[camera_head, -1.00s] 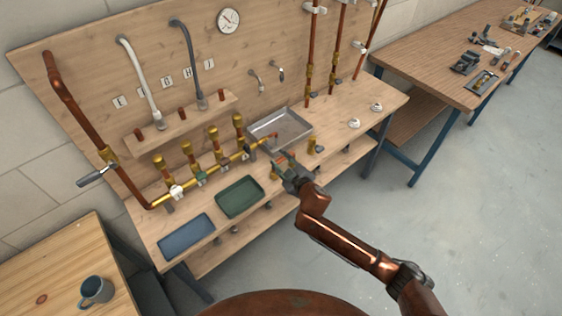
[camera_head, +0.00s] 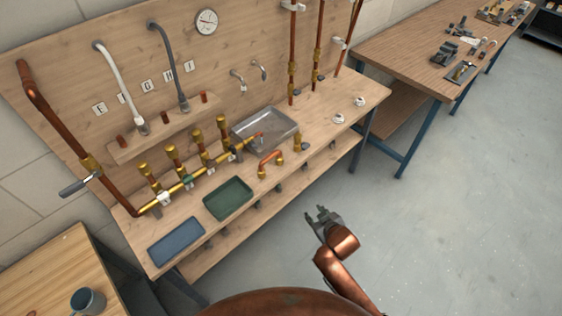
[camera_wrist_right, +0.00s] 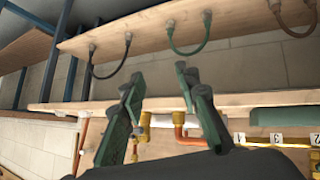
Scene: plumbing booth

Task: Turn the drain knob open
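A brass manifold (camera_head: 190,183) runs along the back of the bench, with several brass uprights and small white, green and dark handles. Its right end reaches the grey metal tray (camera_head: 288,132), where a small reddish-copper end piece (camera_head: 257,138) shows. I cannot tell surely which part is the drain knob or how far it is turned. My right gripper (camera_head: 320,212) is in front of the bench, over the floor, apart from the manifold. In the wrist view its two fingers (camera_wrist_right: 162,108) are spread with nothing held between them.
A copper bend with brass ends (camera_head: 270,160) and a brass fitting (camera_head: 300,143) stand near the bench's front edge. Green (camera_head: 228,198) and blue (camera_head: 175,241) trays lie left of them. The floor at right is clear.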

